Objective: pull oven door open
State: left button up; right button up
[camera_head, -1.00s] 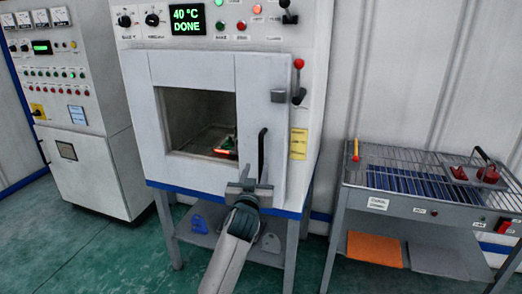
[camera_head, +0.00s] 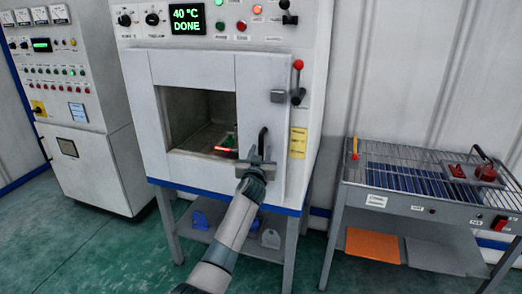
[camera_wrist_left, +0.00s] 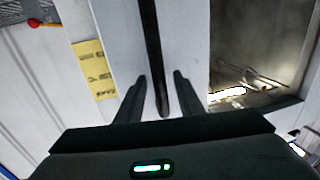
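The oven door (camera_head: 265,100) is a pale panel with a window, and it looks shut on the oven front. Its black upright handle (camera_head: 263,140) is at the right of the window. My left gripper (camera_head: 257,162) is at the lower part of the handle. In the left wrist view, the handle (camera_wrist_left: 152,55) runs between the two spread fingers of my left gripper (camera_wrist_left: 158,82), with gaps on both sides. A latch lever with a red ball (camera_head: 298,80) is at the door's right edge. My right gripper is not in view.
The display (camera_head: 187,19) reads 40 °C DONE. A glowing piece (camera_head: 224,148) shows through the window. A rack table (camera_head: 400,205) stands to the right and a control cabinet (camera_head: 85,160) to the left. The green floor in front is mostly clear.

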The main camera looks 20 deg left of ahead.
pick_arm(q)
jog(key=shift+w, duration=0.45)
grip_shut()
